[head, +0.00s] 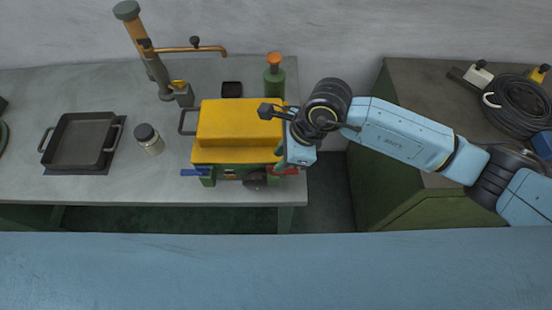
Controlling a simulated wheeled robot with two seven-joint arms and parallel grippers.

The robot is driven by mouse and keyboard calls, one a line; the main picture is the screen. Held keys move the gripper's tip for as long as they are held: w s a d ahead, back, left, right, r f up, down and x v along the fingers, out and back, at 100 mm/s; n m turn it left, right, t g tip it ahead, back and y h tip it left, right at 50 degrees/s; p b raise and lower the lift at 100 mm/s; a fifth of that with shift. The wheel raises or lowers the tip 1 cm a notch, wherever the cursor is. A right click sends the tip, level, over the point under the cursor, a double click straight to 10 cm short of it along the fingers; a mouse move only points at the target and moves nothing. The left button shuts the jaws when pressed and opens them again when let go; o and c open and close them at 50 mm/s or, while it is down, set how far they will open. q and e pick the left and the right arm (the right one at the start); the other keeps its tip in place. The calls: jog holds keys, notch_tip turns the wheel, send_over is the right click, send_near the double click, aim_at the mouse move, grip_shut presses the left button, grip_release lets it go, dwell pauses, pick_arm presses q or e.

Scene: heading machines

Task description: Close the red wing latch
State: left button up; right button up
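The red wing latch (287,171) is a small red piece low on the front right corner of a yellow-topped, green-bodied machine (238,125). It is partly covered by my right gripper, so its exact angle is hard to tell. My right gripper (284,156) points down at the machine's right end, close above the red latch. Its fingers are mostly hidden, and I cannot tell whether they touch the latch or are open. A blue latch (194,172) sticks out at the machine's front left corner. My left gripper is not in view.
The machine stands near the front edge of a grey bench (100,185). To its left are a jar (149,140) and a square black pan (79,140). Behind are a brass-piped tap (150,55) and a green bottle with an orange cap (274,78). A cable coil (518,105) lies far right.

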jog(key=shift+x, duration=1.8)
jog(key=shift+s, duration=0.1)
grip_shut()
